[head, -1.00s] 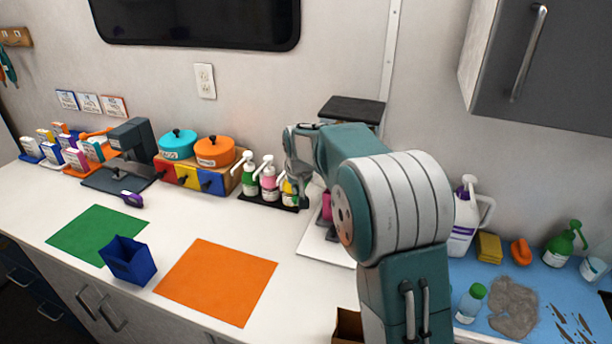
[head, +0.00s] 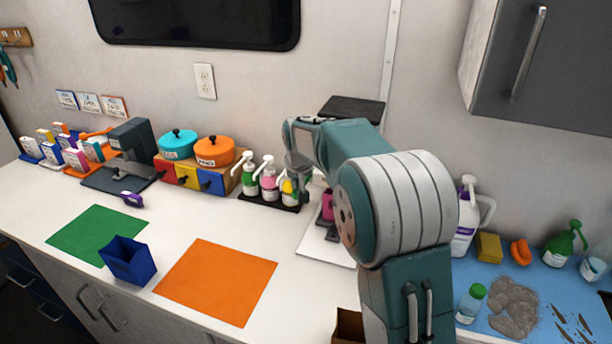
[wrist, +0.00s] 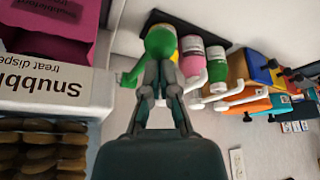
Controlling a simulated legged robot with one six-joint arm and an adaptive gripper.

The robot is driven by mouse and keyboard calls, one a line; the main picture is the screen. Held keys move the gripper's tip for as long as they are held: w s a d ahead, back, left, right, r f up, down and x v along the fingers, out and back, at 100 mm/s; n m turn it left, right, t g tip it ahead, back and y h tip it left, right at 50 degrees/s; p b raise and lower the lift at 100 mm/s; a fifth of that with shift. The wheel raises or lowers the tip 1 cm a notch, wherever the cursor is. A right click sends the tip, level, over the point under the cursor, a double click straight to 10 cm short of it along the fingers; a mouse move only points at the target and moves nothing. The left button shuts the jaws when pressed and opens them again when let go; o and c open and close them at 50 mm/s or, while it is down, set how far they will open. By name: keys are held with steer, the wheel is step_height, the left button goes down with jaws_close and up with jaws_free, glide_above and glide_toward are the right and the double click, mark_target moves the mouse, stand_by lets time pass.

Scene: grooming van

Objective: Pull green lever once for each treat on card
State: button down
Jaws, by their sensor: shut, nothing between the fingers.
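My gripper (wrist: 160,75) is shut and empty, fingers pointing toward the pump bottles in the wrist view. A rounded green part (wrist: 160,41) with a short green arm, seemingly the green lever, shows just at the fingertips; I cannot tell whether they touch. The treat dispenser (wrist: 45,88), labelled and appearing upside down, stands on the left there, with brown treats behind its lower front. In the head view the dispenser's black top (head: 352,109) and pink part (head: 327,206) show; my arm hides much of it. Small cards (head: 90,103) hang on the wall, too small to read.
Pump bottles (head: 268,184) stand in a black tray left of my gripper. Beyond are the coloured drawer box (head: 198,179) and lidded pots. A blue bin (head: 128,262) and green and orange mats (head: 218,283) lie in front. Bottles and a sponge (head: 488,247) are on the right.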

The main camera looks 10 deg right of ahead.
steer(key=shift+r, duration=2.2)
steer(key=shift+f, duration=0.1)
steer(key=shift+f, duration=3.75)
steer(key=shift+r, duration=3.85)
